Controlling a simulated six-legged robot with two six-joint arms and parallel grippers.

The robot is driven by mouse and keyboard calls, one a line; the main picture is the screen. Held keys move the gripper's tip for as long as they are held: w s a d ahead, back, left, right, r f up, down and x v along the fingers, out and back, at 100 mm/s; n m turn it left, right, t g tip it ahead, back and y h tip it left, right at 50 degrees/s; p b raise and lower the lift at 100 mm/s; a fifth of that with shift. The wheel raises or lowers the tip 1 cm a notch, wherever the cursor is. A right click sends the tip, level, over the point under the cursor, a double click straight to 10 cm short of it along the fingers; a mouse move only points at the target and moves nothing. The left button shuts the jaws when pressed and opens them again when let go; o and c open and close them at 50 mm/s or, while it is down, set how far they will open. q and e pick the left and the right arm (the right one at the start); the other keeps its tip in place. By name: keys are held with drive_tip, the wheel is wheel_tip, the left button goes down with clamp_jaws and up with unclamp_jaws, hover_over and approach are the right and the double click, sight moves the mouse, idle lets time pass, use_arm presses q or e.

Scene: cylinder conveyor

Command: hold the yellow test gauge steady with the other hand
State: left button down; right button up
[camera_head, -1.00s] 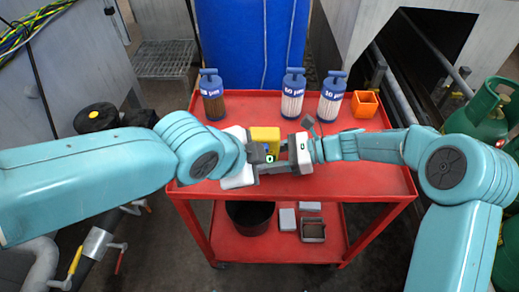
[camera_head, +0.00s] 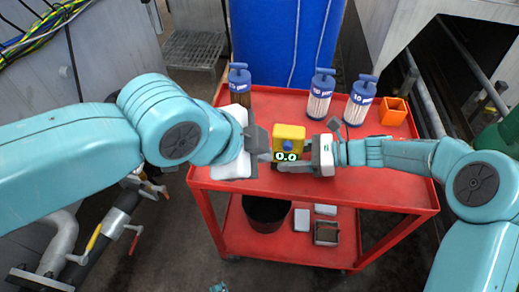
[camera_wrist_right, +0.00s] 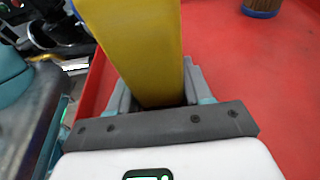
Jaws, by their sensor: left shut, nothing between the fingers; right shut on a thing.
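The yellow test gauge (camera_head: 289,133) is a boxy yellow block with a small lit display on its front, above the red cart. My right gripper (camera_head: 302,160) reaches it from the right and is shut on it. In the right wrist view the gauge (camera_wrist_right: 140,45) rises yellow from between the fingers (camera_wrist_right: 150,100). My left gripper (camera_head: 262,150) is at the left of the gauge, shut and empty. Its fingertips are close to the gauge's left side; I cannot tell whether they touch it.
The red cart top (camera_head: 390,170) has free room at the right. At its back stand a brown-filled cartridge (camera_head: 240,85), two pale cartridges (camera_head: 320,95) (camera_head: 360,100) and an orange open box (camera_head: 393,111). A black bucket (camera_head: 266,212) and grey blocks sit on the lower shelf.

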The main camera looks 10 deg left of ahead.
drive_tip(key=o, duration=1.2)
drive_tip(key=shift+o, duration=0.2)
